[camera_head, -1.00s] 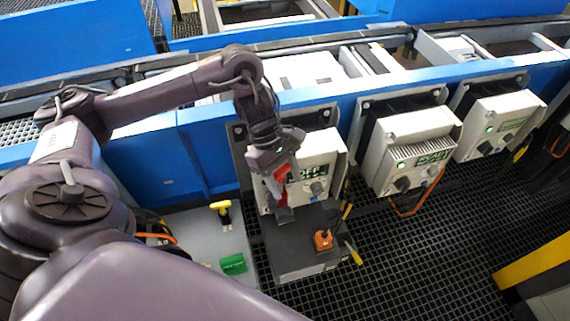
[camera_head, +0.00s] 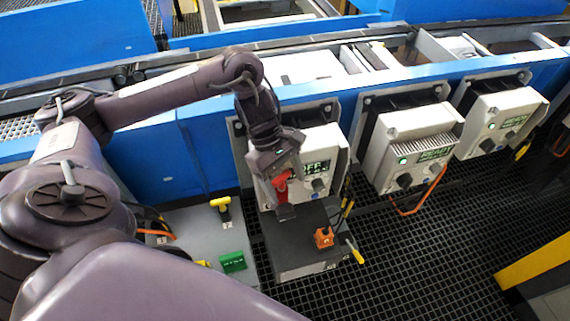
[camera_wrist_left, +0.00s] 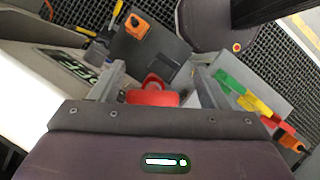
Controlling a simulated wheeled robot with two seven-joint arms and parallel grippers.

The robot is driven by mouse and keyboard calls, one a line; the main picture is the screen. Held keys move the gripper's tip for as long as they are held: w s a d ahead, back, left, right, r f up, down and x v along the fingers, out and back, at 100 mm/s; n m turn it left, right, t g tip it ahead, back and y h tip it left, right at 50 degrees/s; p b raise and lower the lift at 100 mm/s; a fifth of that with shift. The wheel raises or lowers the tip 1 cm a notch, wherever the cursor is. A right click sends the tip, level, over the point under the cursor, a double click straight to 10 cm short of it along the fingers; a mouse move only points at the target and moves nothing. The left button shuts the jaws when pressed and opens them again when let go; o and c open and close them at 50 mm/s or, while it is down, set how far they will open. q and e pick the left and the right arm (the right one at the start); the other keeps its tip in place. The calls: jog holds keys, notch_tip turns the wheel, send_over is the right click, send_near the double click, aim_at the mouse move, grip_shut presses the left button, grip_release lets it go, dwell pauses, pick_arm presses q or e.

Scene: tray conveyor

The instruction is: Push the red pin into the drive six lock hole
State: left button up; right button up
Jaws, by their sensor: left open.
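The red pin (camera_head: 281,184) has a looped red handle and is at the front of the nearest drive box (camera_head: 325,150), whose display reads OFF. In the left wrist view the red pin (camera_wrist_left: 152,94) lies between the two spread fingers. My left gripper (camera_head: 284,208) is open around it and points down; I cannot tell whether either finger touches it. The pin's lower end and the lock hole are hidden by the gripper. The drive number is too small to read. My right gripper is not in view.
A dark grey box (camera_head: 300,255) below carries an orange block (camera_head: 323,237). A yellow T-handle (camera_head: 221,207) and a green block (camera_head: 232,262) are on the grey panel to the left. Two more drive boxes (camera_head: 415,150) (camera_head: 500,125) stand right along the blue conveyor (camera_head: 205,140).

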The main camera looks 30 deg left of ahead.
pick_arm(q)
jog(key=shift+w+a+r, duration=0.1)
jog(key=shift+w+r, duration=0.05)
jog(key=shift+w, duration=0.2)
jog(key=shift+w+a+r, duration=0.1)
jog(key=shift+r, duration=0.1)
jog(key=p+v, duration=0.2)
jog(key=v, duration=0.5)
jog(key=shift+s, duration=0.3)
